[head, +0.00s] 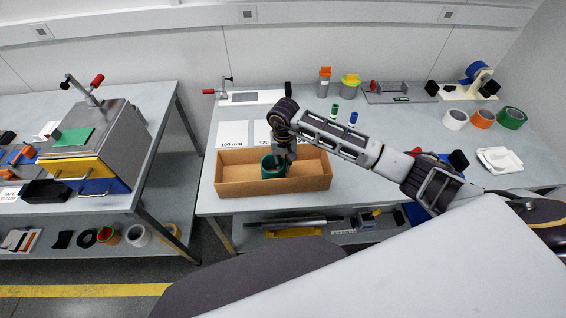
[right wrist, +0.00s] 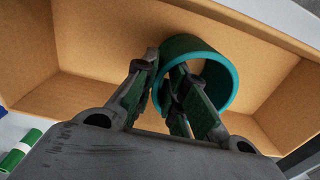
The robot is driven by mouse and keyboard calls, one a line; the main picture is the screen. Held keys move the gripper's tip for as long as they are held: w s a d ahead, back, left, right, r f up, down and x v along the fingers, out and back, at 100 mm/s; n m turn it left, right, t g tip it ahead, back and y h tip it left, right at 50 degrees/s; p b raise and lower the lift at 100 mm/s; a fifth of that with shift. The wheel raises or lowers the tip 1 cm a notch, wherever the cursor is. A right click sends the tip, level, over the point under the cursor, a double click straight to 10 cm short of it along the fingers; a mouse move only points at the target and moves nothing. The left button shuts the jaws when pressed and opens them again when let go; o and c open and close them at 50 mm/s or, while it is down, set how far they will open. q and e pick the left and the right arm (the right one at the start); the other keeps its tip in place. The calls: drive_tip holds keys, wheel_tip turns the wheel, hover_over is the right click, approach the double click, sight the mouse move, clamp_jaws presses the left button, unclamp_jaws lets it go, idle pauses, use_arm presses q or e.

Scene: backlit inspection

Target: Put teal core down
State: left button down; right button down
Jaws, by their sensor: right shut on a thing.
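The teal core (head: 277,170) is a short hollow ring inside the cardboard box (head: 232,184) on the right-hand table. It also shows in the right wrist view (right wrist: 232,77), where it stands against the cardboard surface. My right gripper (head: 283,157) reaches down into the box. In the right wrist view the right gripper (right wrist: 168,80) is shut on the core's wall, with one finger inside the ring and one outside. Whether the core touches the box floor I cannot tell. My left gripper is not in view.
Behind the box lie white labelled cards (head: 232,134). Small green and blue cylinders (head: 353,118) stand near my right arm. White, orange and green rolls (head: 482,119) stand at the right, near a tape dispenser (head: 472,84). The left table holds a metal fixture (head: 118,140).

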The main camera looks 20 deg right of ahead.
drive_tip(key=shift+f, duration=0.15)
drive_tip(key=c, duration=1.5)
unclamp_jaws()
drive_tip(key=shift+o, duration=0.2)
drive_tip(key=shift+r, duration=0.2)
drive_tip(key=shift+r, duration=0.75)
wheel_tip(320, 180, up, 10)
drive_tip(key=b, duration=0.2)
drive_tip(key=shift+r, duration=0.2)
